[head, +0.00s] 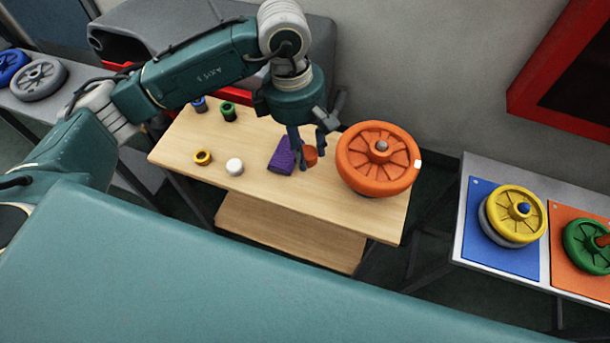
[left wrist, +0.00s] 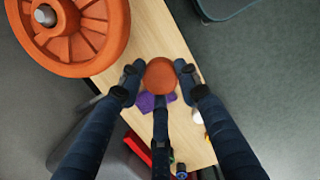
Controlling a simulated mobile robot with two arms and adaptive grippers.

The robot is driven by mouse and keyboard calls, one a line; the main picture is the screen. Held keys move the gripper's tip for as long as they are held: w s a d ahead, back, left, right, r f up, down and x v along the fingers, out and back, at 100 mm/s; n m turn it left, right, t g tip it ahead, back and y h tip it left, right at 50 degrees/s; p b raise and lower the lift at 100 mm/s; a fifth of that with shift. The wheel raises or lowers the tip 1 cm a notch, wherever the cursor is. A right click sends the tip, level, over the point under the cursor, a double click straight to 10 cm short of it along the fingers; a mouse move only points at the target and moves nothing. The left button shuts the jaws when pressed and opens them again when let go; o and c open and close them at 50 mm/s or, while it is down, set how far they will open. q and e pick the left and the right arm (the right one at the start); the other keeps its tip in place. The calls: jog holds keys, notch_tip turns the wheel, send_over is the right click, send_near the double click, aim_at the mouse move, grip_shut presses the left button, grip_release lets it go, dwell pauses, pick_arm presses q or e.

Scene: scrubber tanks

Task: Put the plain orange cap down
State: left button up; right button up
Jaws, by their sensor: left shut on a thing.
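The plain orange cap (head: 311,156) is at my left gripper (head: 307,148), over the wooden table beside a purple block (head: 281,156). In the left wrist view the cap (left wrist: 160,73) sits between the fingertips, its round top facing the camera. The left gripper is shut on it. Whether the cap touches the table cannot be told. The purple block (left wrist: 150,101) is partly hidden behind the fingers there. My right gripper is not in view.
A large orange wheel (head: 378,160) stands right of the gripper on the wooden table (head: 320,212). A white cap (head: 234,167), yellow ring (head: 202,157) and green cap (head: 228,111) are to the left. The table's front middle is clear. A yellow wheel (head: 517,211) lies on another table.

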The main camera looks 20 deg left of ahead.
pick_arm(q)
notch_tip(320, 180, down, 7)
jog(key=p, duration=0.1)
send_over(308, 194)
jog(key=f, duration=0.3)
jog(key=f+p, duration=0.1)
jog(key=shift+a+f, duration=0.25)
jog(key=shift+f, duration=0.15)
notch_tip(308, 194, down, 4)
jog(key=shift+r, duration=0.25)
jog(key=shift+w+f, duration=0.1)
jog(key=shift+f, duration=0.2)
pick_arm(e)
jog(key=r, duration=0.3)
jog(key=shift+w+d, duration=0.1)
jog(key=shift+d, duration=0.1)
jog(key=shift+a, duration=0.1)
pick_arm(q)
jog(key=shift+f, duration=0.15)
jog(key=o, duration=1.3)
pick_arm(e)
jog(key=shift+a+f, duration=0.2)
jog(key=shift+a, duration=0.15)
